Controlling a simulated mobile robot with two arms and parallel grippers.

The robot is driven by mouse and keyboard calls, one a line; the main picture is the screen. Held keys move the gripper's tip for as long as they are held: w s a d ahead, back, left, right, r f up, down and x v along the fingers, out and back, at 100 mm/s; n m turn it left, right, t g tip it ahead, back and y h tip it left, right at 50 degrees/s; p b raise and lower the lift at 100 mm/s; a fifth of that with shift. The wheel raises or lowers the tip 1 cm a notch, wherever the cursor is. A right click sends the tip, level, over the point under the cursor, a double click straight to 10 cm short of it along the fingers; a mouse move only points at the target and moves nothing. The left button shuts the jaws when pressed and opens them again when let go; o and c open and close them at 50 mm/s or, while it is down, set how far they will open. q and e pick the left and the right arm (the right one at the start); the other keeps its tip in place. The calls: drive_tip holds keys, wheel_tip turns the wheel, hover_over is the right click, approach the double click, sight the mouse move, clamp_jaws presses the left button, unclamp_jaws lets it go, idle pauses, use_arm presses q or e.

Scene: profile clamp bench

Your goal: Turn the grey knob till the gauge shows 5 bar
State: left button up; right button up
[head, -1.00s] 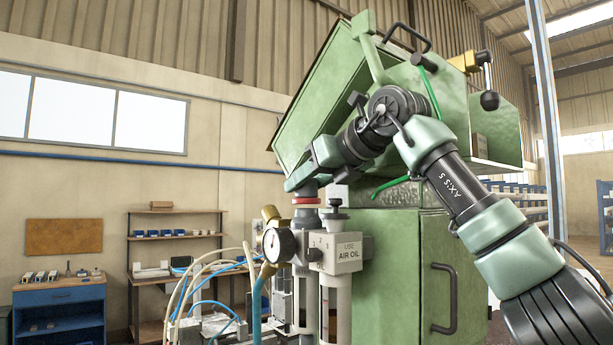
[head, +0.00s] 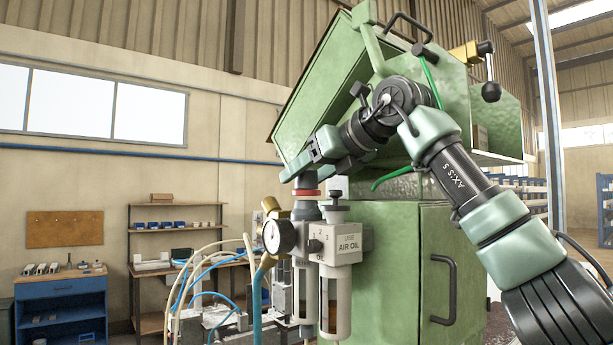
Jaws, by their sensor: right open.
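The grey knob (head: 305,182) sits above a red ring (head: 306,193) on top of the left air unit. The round white-faced gauge (head: 279,237) is on the front of that unit, just below and left of the knob. Its dial is too small for me to read the needle. My right gripper (head: 298,172) comes in from the upper right and is open at the knob. Its fingers hide the top of the knob, and I cannot tell whether they touch it. My left gripper is out of view.
Hoses (head: 195,285) hang at the left. A blue workbench (head: 60,300) and a shelf (head: 175,232) stand farther back, left.

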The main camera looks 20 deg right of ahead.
drive_tip(key=s+d+b, duration=0.5)
drive_tip(key=s+b, duration=0.1)
drive_tip(key=s, duration=0.6)
drive_tip(key=shift+r, duration=0.15)
